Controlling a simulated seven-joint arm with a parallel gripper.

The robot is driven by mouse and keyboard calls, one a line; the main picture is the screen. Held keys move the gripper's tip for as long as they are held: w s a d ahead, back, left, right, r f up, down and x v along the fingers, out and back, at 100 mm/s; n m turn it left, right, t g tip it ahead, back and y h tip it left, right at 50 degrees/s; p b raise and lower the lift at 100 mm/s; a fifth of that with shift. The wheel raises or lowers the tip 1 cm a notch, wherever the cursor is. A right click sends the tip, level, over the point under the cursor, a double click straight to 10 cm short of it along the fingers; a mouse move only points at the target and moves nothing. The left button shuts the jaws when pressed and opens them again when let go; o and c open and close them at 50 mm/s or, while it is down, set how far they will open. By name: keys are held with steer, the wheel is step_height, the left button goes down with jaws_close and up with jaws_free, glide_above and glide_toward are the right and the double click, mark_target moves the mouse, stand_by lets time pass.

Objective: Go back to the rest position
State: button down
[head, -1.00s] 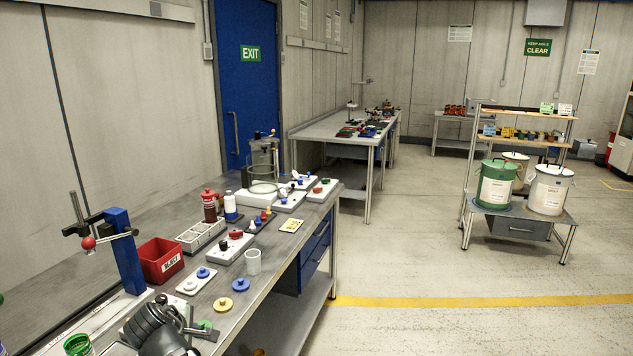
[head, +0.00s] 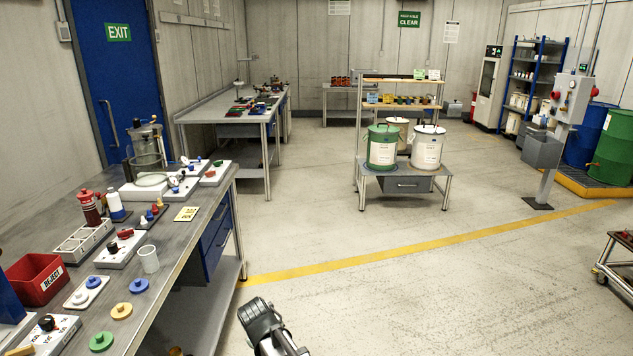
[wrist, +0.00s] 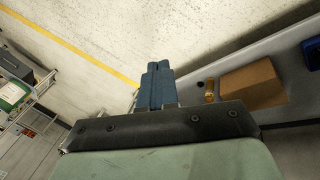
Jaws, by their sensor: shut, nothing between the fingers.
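My gripper (wrist: 157,68) shows in the wrist view as two blue-grey fingers lying together, shut and empty. It hangs over open floor beside a bench, and nothing touches the fingertips. In the head view my dark arm shows at the bottom middle, right of the workbench (head: 183,240) and clear of its edge. The fingertips cannot be made out in that view.
A cardboard box (wrist: 251,84) and a small amber bottle (wrist: 209,91) are on a grey shelf right of the fingers.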

steer(key=s+d+f+m+g, duration=0.15)
steer(key=d+f+m, duration=0.25)
steer(key=d, duration=0.6)
steer(key=s+d+f+m+g+y, duration=0.1)
steer(key=s+d+f+m, duration=0.25)
steer(key=d, duration=0.65)
steer(key=s+d+f+m+g, duration=0.15)
steer(key=d+f+m, duration=0.3)
steer(key=d, duration=0.55)
steer(key=s+f+g, duration=0.3)
steer(key=s+f, duration=0.7)
steer(key=s, duration=0.5)
steer(key=s+f+g, duration=0.3)
steer(key=s+f, duration=0.7)
steer(key=s, duration=0.5)
steer(key=shift+s+a+f+n+g, duration=0.25)
steer(key=shift+f+n+g, duration=0.05)
steer(key=shift+n, duration=0.1)
